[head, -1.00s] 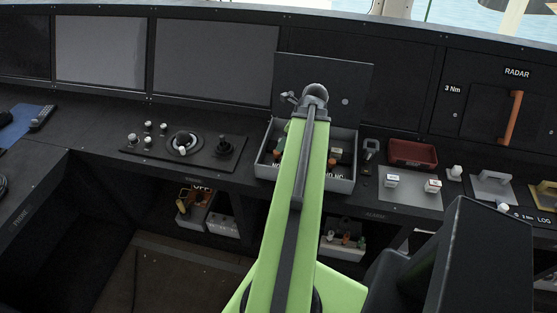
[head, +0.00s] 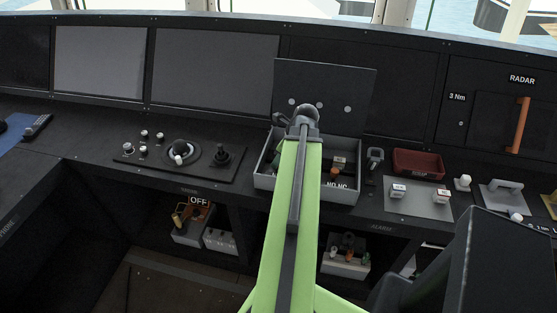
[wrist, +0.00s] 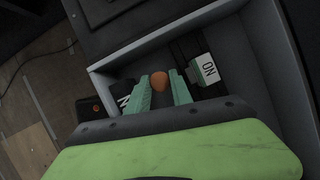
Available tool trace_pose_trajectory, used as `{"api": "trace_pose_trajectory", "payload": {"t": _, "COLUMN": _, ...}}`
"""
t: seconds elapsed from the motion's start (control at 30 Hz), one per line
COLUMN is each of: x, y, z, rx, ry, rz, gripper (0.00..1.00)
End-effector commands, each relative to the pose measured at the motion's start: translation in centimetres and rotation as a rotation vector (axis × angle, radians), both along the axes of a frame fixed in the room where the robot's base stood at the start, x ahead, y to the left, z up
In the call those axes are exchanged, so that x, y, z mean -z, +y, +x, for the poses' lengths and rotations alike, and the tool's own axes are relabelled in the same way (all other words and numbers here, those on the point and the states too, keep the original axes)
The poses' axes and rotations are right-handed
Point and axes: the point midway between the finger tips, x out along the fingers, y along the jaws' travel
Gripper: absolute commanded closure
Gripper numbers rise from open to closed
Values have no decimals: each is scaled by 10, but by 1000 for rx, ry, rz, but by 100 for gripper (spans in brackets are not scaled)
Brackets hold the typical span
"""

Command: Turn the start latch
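In the wrist view, my gripper (wrist: 160,77) is open, its two green fingers pointing into a grey box (wrist: 240,25). An orange rounded knob (wrist: 160,84) shows between the fingers; I cannot tell whether they touch it. A white block marked NO (wrist: 207,69) is just right of the fingers, and another white label is partly hidden at the left. No label reading start is visible, so I cannot tell for sure which part is the start latch. In the head view, the grey box (head: 343,193) has its lid (head: 335,88) raised, and my arm hides its middle and my fingers.
A red tray (head: 418,163) and a grey switch plate (head: 405,208) are right of the box. A lever panel (head: 216,166) is at its left. Below the console sit a box marked OFF (head: 190,236) and another open box (head: 345,262).

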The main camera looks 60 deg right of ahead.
Motion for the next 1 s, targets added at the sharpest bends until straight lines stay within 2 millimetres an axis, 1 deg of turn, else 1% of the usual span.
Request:
{"api": "trace_pose_trajectory", "payload": {"t": 0.03, "x": 0, "y": 0, "z": 0, "rx": 0, "ry": 0, "rz": 0, "gripper": 91}}
{"api": "trace_pose_trajectory", "payload": {"t": 0.1, "x": 0, "y": 0, "z": 0, "rx": 0, "ry": 0, "rz": 0, "gripper": 100}}
{"api": "trace_pose_trajectory", "payload": {"t": 0.37, "x": 0, "y": 0, "z": 0, "rx": -6, "ry": 0, "rz": 1, "gripper": 100}}
{"api": "trace_pose_trajectory", "payload": {"t": 0.57, "x": 0, "y": -2, "z": 0, "rx": -61, "ry": 0, "rz": 1, "gripper": 100}}
{"api": "trace_pose_trajectory", "payload": {"t": 0.77, "x": 0, "y": -3, "z": 1, "rx": -191, "ry": -1, "rz": 1, "gripper": 100}}
{"api": "trace_pose_trajectory", "payload": {"t": 1.0, "x": 0, "y": -5, "z": 1, "rx": -412, "ry": -1, "rz": 2, "gripper": 100}}
